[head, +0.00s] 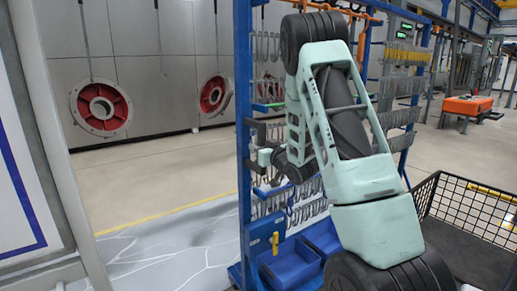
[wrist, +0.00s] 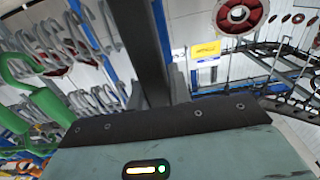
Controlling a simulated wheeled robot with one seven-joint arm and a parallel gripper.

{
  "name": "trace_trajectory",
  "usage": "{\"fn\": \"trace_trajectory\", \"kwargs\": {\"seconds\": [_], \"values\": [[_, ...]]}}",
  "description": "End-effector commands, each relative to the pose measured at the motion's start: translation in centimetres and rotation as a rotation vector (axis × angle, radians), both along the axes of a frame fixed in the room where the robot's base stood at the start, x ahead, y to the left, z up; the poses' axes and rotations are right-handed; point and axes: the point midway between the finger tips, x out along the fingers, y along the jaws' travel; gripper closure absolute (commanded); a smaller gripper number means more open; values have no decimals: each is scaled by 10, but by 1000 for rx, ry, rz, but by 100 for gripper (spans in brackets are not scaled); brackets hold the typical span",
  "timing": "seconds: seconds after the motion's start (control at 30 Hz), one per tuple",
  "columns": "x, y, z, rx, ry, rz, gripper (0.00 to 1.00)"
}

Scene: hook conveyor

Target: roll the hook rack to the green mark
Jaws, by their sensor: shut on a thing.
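The hook rack (head: 243,120) is a blue upright frame with rows of grey hooks, standing in the middle of the head view, partly hidden behind my arm. My gripper (head: 262,157) is at the rack's left post. In the wrist view my gripper (wrist: 157,92) is shut on a dark bar (wrist: 151,45) that runs up between its fingers. The bar appears to be the rack's handle. Grey hooks (wrist: 75,45) and large green hooks (wrist: 38,100) hang left of it in that view. I see no green mark on the floor.
Blue bins (head: 288,268) sit low on the rack. A black wire basket (head: 470,210) stands at the right. Pale floor with a yellow line (head: 165,213) is clear to the left. Red round parts (head: 101,107) hang along the back wall. An orange-topped cart (head: 467,105) stands far right.

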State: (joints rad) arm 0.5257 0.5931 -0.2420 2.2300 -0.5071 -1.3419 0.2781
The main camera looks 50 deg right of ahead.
Motion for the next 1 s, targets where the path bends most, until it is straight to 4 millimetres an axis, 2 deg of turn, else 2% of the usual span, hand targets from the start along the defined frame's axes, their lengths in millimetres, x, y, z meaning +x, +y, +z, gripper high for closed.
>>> {"fn": "trace_trajectory", "kwargs": {"seconds": [0.13,0.37,0.4,0.47,0.8,0.87,1.0], "values": [[-4,-15,0,-2,-3,-11,100],[-4,-15,1,-1,-2,-9,100],[-4,-14,1,-1,-2,-7,74],[-4,-14,1,-1,-2,-6,58],[-6,-13,0,-1,-1,-7,58],[-10,-12,0,0,0,-7,58],[-32,-8,0,1,1,-9,58]]}}
